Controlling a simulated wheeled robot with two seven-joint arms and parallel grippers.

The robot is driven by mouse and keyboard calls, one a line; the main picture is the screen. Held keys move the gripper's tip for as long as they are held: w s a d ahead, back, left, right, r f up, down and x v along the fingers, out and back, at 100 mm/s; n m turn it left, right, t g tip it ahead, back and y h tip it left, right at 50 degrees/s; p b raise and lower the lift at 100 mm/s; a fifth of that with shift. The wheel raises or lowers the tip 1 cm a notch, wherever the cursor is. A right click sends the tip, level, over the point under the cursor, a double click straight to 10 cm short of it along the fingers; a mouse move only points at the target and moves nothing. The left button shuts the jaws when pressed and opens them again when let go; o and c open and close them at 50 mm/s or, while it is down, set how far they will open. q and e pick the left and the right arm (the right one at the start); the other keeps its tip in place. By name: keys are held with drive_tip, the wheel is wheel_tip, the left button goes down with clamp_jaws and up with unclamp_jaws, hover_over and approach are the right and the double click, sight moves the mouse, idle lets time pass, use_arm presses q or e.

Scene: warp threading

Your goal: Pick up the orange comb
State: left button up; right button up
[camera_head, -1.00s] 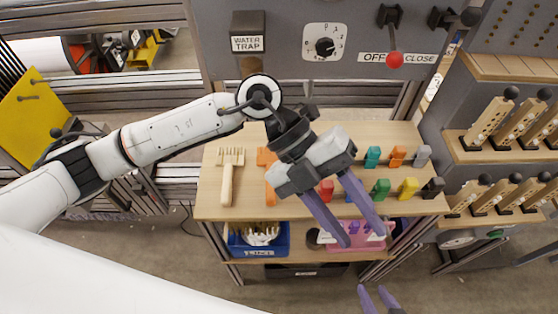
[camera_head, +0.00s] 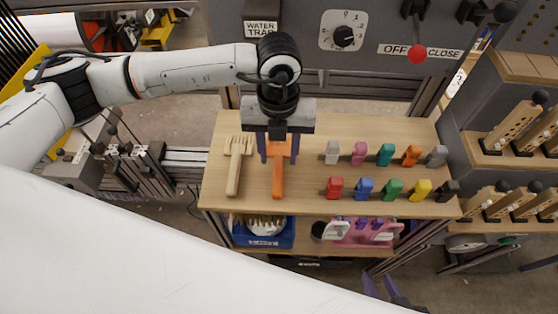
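The orange comb (camera_head: 278,180) lies on the wooden table top with its handle toward me. My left gripper (camera_head: 278,158) is above the comb's head, pointing down, with its purple fingers apart, one on each side of the head. The gripper body hides part of the comb's far end. I cannot tell whether the fingers touch it. My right gripper (camera_head: 381,284) is at the bottom edge, low in front of the table, with its fingers apart and nothing between them.
A pale wooden comb (camera_head: 234,170) lies just left of the orange one. Several coloured pegs (camera_head: 363,187) stand in two rows to the right. A blue bin (camera_head: 264,238) and a pink holder (camera_head: 357,235) are on the lower shelf. A grey panel stands behind.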

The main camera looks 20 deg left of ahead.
sight(279, 163)
use_arm(q)
drive_tip(key=shift+w+f, duration=0.1)
drive_tip(key=shift+f, duration=1.45)
clamp_jaws()
